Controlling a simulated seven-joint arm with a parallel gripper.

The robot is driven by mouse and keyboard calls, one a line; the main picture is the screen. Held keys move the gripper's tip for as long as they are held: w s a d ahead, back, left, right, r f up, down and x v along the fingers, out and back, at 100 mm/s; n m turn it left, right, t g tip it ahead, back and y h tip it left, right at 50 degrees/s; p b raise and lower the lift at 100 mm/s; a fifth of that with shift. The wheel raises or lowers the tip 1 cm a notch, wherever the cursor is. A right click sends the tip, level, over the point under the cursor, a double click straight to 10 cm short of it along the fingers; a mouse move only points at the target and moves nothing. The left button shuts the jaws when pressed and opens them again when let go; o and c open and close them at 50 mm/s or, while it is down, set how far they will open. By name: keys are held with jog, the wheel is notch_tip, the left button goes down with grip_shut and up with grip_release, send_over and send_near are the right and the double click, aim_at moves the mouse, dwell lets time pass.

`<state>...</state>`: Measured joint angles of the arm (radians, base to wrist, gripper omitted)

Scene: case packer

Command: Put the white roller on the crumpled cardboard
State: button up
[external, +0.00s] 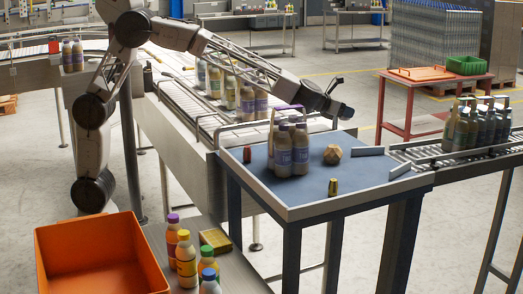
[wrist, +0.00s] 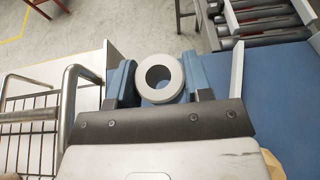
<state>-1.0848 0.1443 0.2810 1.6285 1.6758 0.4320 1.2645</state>
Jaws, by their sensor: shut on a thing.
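The white roller (wrist: 178,80) shows end-on in the wrist view as a pale ring with a round hole through it. My gripper (wrist: 160,76) is shut on it, with a blue-grey finger on each side. In the external view my gripper (external: 322,99) is above the back of the blue-topped table, and I cannot clearly make out the roller there. The crumpled cardboard (external: 333,154), a tan faceted lump, lies on the table below and in front of my gripper. A tan piece at the wrist view's lower right edge may be this cardboard.
Bottles with a purple handle (external: 291,149) stand left of the cardboard on the blue table (external: 300,197). A brown can (external: 247,154) and a gold can (external: 333,187) stand there too. A roller conveyor (external: 425,150) adjoins on the right.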

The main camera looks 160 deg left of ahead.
jog(key=shift+w+a+r+m+t, duration=0.1)
jog(key=shift+w+r+m+t, duration=0.05)
jog(key=shift+w+m+t, duration=0.4)
jog(key=shift+w+a+r+m+t, duration=0.1)
jog(key=shift+w+r+m+t, duration=0.05)
jog(key=shift+w+m+t, duration=0.4)
jog(key=shift+w+d+f+m+t+h, duration=0.15)
jog(key=shift+w+m+t+h, duration=0.35)
jog(key=shift+w+m+t, duration=0.55)
jog(key=shift+w+d+f+m+t+h, duration=0.15)
jog(key=shift+w+m+t+h, duration=0.35)
jog(key=shift+w+m+t, duration=0.55)
jog(key=w+d+r+m+t+h, duration=0.2)
jog(key=d+m+t+h, duration=0.1)
jog(key=d+m+h, duration=0.3)
jog(key=w+d+r+m+t+h, duration=0.2)
jog(key=w+d+m+t+h, duration=0.1)
jog(key=d+m+h, duration=0.2)
jog(key=shift+d+m+h, duration=0.4)
jog(key=shift+m+h, duration=1)
jog(key=shift+h, duration=0.3)
jog(key=shift+r, duration=0.1)
